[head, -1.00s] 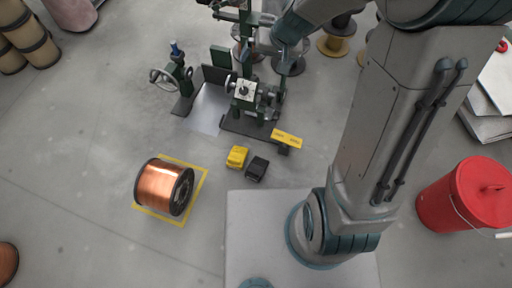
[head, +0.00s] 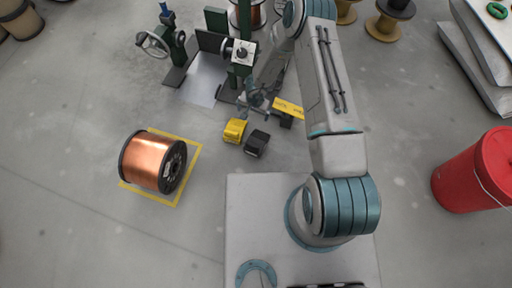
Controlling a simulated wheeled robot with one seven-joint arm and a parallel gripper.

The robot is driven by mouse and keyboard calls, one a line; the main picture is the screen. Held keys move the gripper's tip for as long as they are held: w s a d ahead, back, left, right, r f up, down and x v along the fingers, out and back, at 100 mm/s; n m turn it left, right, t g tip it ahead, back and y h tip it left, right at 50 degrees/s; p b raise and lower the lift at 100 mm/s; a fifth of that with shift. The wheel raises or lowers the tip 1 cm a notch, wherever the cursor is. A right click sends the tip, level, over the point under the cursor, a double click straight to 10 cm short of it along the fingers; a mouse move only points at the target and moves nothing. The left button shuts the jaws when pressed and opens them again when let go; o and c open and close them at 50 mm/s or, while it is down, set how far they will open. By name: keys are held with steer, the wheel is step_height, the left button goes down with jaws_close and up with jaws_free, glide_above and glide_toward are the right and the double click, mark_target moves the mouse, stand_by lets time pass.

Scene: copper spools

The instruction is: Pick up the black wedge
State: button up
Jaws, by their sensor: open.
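The black wedge (head: 256,144) lies on the concrete floor in the head view, right beside a yellow wedge (head: 235,131). My gripper (head: 256,112) is open and hangs above and beyond the two wedges, towards the machine. Its fingers are small in the picture and seem to hold nothing. It appears apart from the black wedge; its exact height cannot be told.
A copper spool (head: 153,162) sits in a yellow floor square at left. A red bucket (head: 477,172) is at right. Floor left of the wedges is clear.

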steer(key=s+f+g+b, duration=0.1)
steer(key=s+f, duration=0.3)
steer(key=f, duration=0.3)
steer(key=b, duration=0.3)
glide_above(256, 142)
steer(key=shift+m+h, duration=0.3)
steer(key=f, duration=0.8)
steer(key=shift+s+a+f, duration=0.2)
steer(key=shift+a+f, duration=0.05)
steer(key=shift+a, duration=0.05)
steer(key=shift+w+d+f+b, duration=0.15)
steer(key=shift+f+b, duration=0.4)
steer(key=shift+f, duration=0.9)
steer(key=shift+w+d+f+b, duration=0.15)
steer(key=shift+f+b, duration=0.35)
steer(key=shift+f, duration=0.9)
steer(key=shift+s, duration=0.1)
steer(key=c, duration=1.2)
steer(key=shift+r, duration=0.1)
steer(key=shift+c, duration=0.5)
steer(key=shift+r, duration=0.15)
